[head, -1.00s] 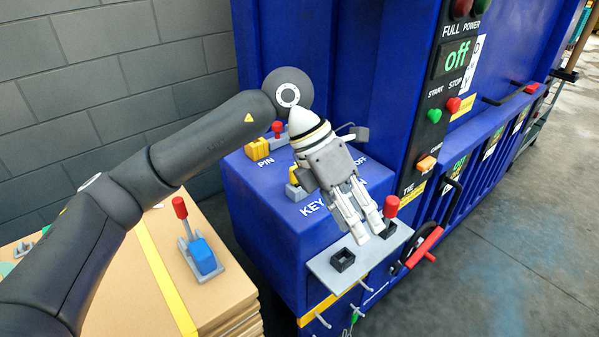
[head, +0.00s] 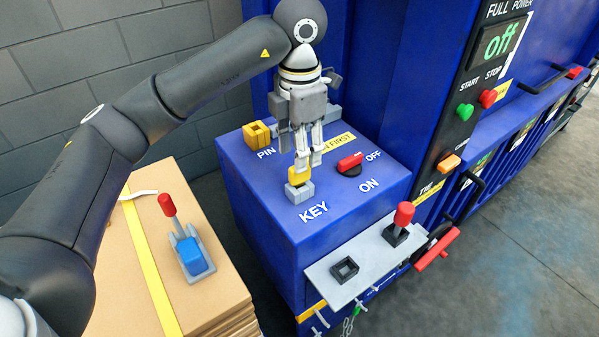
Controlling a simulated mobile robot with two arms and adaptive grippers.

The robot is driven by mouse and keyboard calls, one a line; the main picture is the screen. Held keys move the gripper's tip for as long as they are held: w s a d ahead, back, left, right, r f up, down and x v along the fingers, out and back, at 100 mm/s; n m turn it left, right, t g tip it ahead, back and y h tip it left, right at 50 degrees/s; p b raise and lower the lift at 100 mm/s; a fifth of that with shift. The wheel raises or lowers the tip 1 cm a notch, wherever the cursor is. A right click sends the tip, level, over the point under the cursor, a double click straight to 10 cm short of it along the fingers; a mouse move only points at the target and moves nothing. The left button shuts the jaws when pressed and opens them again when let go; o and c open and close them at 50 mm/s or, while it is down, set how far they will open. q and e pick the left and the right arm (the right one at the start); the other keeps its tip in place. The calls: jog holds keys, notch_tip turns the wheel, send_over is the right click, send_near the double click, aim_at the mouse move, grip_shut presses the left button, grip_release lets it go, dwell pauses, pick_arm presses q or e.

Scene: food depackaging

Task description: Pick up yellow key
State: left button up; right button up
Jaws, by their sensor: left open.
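The yellow key (head: 299,176) stands in a grey holder (head: 300,193) above the white word KEY on top of the blue control box (head: 262,205). My left gripper (head: 301,165) points down right over the key, with its fingertips at the key's upper part. Its fingers are open, and they hide part of the key. I cannot tell whether they touch it. My right gripper is not in view.
A yellow pin block (head: 256,134) and a red switch (head: 350,161) flank the gripper on the box. A grey shelf (head: 370,262) with a red-knobbed lever (head: 402,215) juts out in front. Cardboard (head: 140,270) with a blue-and-red device (head: 193,255) lies at left.

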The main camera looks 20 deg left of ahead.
aim_at(298, 180)
pick_arm(q)
jog(key=shift+w+f, duration=0.2)
jog(key=shift+f, duration=0.4)
jog(key=shift+w+f, duration=0.25)
jog(key=shift+f, duration=0.05)
jog(key=shift+f+p, duration=0.8)
notch_tip(298, 180, down, 2)
jog(key=shift+a+f+p, duration=0.15)
jog(key=shift+p, duration=0.4)
jog(key=shift+w+f, duration=0.1)
jog(key=shift+f, duration=0.6)
jog(key=c, duration=0.6)
grip_shut()
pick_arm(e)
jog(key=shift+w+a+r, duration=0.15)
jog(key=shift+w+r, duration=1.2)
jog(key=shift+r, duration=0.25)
